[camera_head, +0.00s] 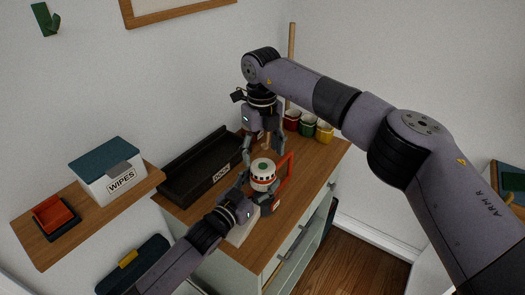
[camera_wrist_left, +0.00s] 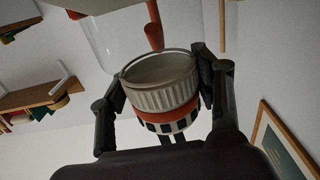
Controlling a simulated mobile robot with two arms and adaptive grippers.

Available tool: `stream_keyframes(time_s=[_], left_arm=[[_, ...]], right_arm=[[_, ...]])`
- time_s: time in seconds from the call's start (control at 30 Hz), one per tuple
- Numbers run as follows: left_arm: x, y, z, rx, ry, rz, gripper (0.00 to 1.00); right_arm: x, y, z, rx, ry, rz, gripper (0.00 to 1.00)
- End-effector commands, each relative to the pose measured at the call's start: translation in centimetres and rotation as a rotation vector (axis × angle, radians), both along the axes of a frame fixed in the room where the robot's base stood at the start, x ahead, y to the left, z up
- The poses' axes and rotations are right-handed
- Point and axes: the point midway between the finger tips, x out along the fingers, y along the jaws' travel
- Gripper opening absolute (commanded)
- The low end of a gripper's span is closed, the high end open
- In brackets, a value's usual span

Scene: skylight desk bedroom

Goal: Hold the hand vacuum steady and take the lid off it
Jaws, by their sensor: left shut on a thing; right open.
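The hand vacuum (camera_head: 276,200) stands on the wooden top with its orange handle rising at the right. Its pale round upper part (camera_head: 263,172) has a dark-slotted band and a green spot on top. My left gripper (camera_head: 255,187) reaches in from below and is shut on the hand vacuum. In the left wrist view, the two fingers press on both sides of a grey ribbed cylinder (camera_wrist_left: 160,85) with an orange ring and a checkered band. The seam of the lid is not clear. My right gripper (camera_head: 265,143) is open, pointing down just above the vacuum, with nothing in it.
A black tray labelled DOCK (camera_head: 190,172) lies behind, to the left. Red, green and yellow mugs (camera_head: 308,127) stand at the back right, near an upright wooden rod (camera_head: 292,50). A wall shelf (camera_head: 103,213) holds a wipes box (camera_head: 108,177) and a red bin (camera_head: 53,216).

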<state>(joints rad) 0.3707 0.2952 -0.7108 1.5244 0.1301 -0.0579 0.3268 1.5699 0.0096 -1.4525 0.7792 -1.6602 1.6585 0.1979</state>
Motion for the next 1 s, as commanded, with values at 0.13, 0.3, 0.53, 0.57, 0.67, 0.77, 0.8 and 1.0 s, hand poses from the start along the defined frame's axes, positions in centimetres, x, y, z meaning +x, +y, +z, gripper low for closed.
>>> stream_keyframes(time_s=[0.13, 0.3, 0.53, 0.57, 0.67, 0.77, 0.8, 1.0], left_arm=[[-0.1, -0.1, -0.3, -0.001, 0.008, -0.001, 0.00], [-0.1, -0.1, -0.3, -0.002, 0.009, -0.001, 0.00], [-0.1, -0.1, -0.4, -0.001, 0.010, -0.001, 0.00], [-0.1, -0.1, -0.4, -0.001, 0.010, -0.001, 0.00], [-0.1, -0.1, -0.4, -0.001, 0.010, -0.001, 0.00], [-0.1, -0.1, -0.4, -0.001, 0.010, -0.001, 0.00], [-0.1, -0.1, -0.4, -0.001, 0.010, -0.001, 0.00], [-0.1, -0.1, -0.4, -0.001, 0.011, -0.001, 0.00]], right_arm=[[-0.1, -0.1, -1.3, -0.001, 0.004, -0.022, 0.67], [-0.1, -0.1, -3.9, -0.001, 0.005, -0.021, 0.67], [-0.1, -0.1, -7.0, 0.000, 0.003, -0.019, 0.67], [-0.1, -0.1, -7.2, 0.000, 0.003, -0.019, 0.67], [-0.1, -0.1, -7.8, -0.001, 0.002, -0.019, 0.67], [0.0, -0.1, -8.0, -0.001, 0.001, -0.018, 0.67], [0.0, -0.1, -8.0, -0.001, 0.001, -0.018, 0.67], [0.0, -0.1, -8.0, -0.001, 0.001, -0.018, 0.64]])
